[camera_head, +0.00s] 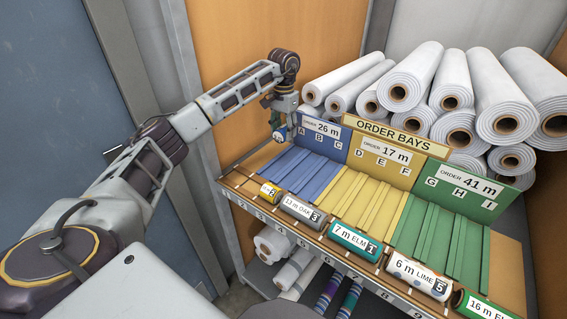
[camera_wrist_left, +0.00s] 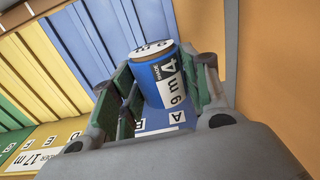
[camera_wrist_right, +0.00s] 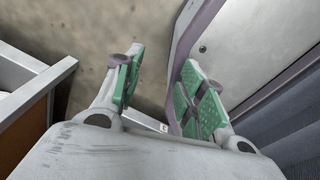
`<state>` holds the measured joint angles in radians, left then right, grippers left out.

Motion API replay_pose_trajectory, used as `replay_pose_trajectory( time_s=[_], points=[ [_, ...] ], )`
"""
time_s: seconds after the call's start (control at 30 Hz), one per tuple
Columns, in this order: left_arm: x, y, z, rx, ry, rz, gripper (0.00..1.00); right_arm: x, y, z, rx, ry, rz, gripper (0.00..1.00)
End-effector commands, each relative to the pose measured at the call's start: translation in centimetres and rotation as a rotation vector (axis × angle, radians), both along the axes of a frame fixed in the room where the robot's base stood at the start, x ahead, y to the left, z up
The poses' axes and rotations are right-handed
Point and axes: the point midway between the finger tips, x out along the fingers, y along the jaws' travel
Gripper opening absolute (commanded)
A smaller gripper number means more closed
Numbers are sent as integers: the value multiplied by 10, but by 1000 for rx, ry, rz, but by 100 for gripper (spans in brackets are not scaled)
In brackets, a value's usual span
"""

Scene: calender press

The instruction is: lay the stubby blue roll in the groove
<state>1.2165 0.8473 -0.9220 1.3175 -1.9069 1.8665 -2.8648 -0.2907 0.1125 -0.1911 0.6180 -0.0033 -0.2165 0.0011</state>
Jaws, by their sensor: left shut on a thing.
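The stubby blue roll (camera_wrist_left: 152,76) has a white label reading 9 m and 4, and a brown-rimmed end. My left gripper (camera_wrist_left: 163,85) is shut on it, with green finger pads on either side. In the head view, the roll (camera_head: 279,137) hangs under my left gripper (camera_head: 281,121), above the far left end of the blue bay by letter A. The blue bay (camera_head: 301,170) has several lengthwise grooves; yellow and green grooved bays lie to its right. My right gripper (camera_wrist_right: 157,95) is open and empty, away from the bays.
Upright order signs (camera_head: 386,151) and stacked white rolls (camera_head: 450,95) stand behind the bays.

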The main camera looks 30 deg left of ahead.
Motion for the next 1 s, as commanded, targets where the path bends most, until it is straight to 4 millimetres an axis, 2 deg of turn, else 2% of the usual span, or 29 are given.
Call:
replay_pose_trajectory(
  time_s=[0.27, 0.53, 0.83, 1.0],
  points=[
    [0, 0, 0, 0, 0, -13, 25, 15, -1, 1, -1, -17, 0, 40],
    [0, 0, -4, 0, 0, -12, 25, 12, -5, 2, -5, -14, 2, 40],
    [-1, 0, -38, -1, 3, -12, 25, -5, -5, 4, -5, 5, 2, 40],
    [0, 0, -56, 0, 1, -12, 25, -8, -1, 5, -1, 9, 1, 40]
  ],
)
